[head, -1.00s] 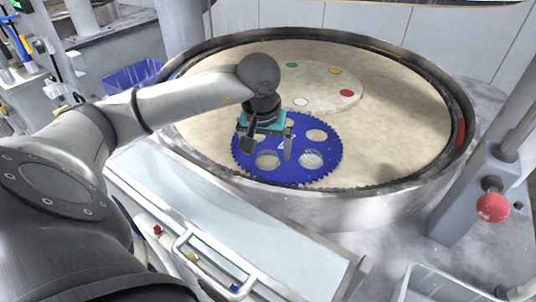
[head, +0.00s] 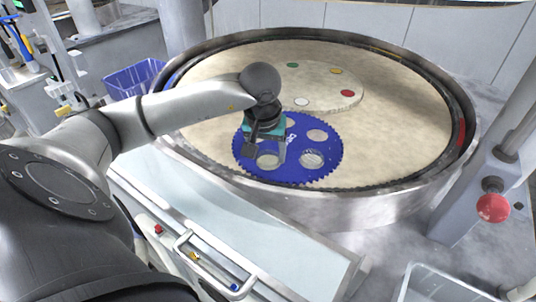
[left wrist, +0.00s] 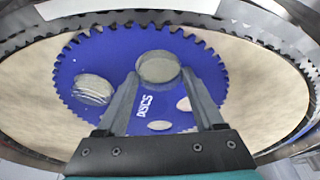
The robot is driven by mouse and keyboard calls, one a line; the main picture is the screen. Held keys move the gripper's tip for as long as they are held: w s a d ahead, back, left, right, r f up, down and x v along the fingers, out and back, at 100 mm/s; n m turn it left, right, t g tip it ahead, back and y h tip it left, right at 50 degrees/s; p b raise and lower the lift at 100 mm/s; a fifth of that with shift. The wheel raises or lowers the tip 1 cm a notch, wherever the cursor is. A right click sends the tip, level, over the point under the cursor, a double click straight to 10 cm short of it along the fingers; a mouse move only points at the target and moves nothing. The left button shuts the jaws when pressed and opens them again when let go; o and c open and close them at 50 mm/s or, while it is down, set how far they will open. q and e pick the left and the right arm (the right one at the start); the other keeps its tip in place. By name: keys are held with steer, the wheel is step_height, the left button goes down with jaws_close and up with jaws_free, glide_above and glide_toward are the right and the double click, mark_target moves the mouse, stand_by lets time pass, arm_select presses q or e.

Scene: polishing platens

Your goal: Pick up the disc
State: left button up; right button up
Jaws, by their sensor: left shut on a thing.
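A round grey disc (left wrist: 158,67) is between the two fingertips of my left gripper (left wrist: 162,75) in the left wrist view. The fingers are shut on it. In the head view my left gripper (head: 279,158) is low over the blue toothed carrier (head: 298,174), and the disc (head: 267,160) shows beside the fingers. The carrier also fills the middle of the left wrist view (left wrist: 118,58). I cannot tell whether the disc still touches the platen. My right gripper is not in view.
A second, streaked disc (left wrist: 92,90) lies in another carrier hole. A pale round plate (head: 325,99) with coloured spots lies behind on the platen (head: 400,130). A raised metal rim (head: 300,203) surrounds it. A red knob (head: 493,207) stands at the right.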

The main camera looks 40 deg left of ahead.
arm_select(q)
steer(key=shift+s+d+f, duration=0.15)
steer(key=shift+f, duration=0.15)
steer(key=c, duration=0.4)
